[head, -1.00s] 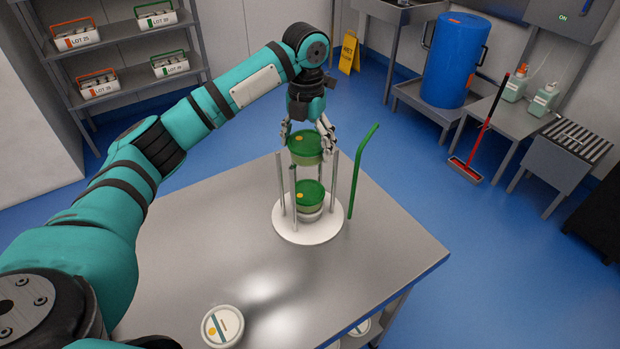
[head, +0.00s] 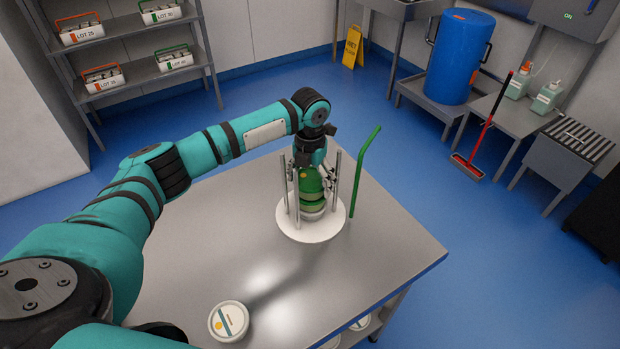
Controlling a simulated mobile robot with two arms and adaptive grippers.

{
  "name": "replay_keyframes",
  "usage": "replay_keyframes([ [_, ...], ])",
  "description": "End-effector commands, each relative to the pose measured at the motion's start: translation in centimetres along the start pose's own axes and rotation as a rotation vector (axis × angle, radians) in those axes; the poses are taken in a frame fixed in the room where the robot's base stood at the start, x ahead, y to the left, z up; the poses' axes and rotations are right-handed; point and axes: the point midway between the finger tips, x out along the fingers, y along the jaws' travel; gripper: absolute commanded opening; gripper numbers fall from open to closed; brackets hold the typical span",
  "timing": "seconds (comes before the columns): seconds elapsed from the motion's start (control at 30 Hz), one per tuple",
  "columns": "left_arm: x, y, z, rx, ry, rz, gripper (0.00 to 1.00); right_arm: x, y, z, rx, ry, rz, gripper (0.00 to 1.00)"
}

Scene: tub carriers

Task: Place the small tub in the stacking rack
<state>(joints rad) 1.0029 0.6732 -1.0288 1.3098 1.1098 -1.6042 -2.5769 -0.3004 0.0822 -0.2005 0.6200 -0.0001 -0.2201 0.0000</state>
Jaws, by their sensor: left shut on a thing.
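The stacking rack (head: 297,234) has a round white base and several upright metal posts, and stands on the steel table. A small tub with a green lid (head: 311,180) is between the posts, low over another green tub (head: 312,201) in the rack. My left gripper (head: 312,176) points down from above into the rack and is shut on the upper tub. Whether the upper tub touches the lower one cannot be told. The fingers and posts partly hide both tubs. My right gripper is not in view.
A white-lidded round tub (head: 229,321) lies on the near part of the steel table (head: 372,255). A bent green bar (head: 360,170) rises right of the rack. Shelves with lot carriers (head: 81,34) stand at the back left. The table's middle is clear.

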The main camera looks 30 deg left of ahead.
Motion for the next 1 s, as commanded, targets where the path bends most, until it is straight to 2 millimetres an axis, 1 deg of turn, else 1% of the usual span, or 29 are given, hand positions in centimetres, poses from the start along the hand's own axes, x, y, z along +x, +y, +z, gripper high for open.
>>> replay_keyframes([
  [0.1,0.3,0.0,0.0,0.0,0.0,0.0,0.38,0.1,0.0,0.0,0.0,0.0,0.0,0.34],
  [0.13,0.2,0.0,0.0,0.0,0.0,0.0,0.87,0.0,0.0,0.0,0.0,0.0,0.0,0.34],
  [0.23,0.2,0.0,0.0,0.0,0.0,0.0,1.0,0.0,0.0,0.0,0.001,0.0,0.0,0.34],
  [0.5,0.1,0.0,0.0,-0.001,0.0,0.0,1.0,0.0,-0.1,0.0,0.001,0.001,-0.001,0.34],
  [0.57,-0.2,0.0,0.0,0.0,-0.001,0.0,1.0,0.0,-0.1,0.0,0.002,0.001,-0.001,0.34],
  [0.63,-0.6,0.0,0.1,-0.001,-0.004,-0.002,1.0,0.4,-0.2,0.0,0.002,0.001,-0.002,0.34],
  [0.77,-2.7,0.0,0.1,0.0,-0.007,-0.001,1.0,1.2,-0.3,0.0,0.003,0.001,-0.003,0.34],
  [1.0,-8.0,0.0,0.1,-0.001,-0.006,-0.002,1.0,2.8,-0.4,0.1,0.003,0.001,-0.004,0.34],
])
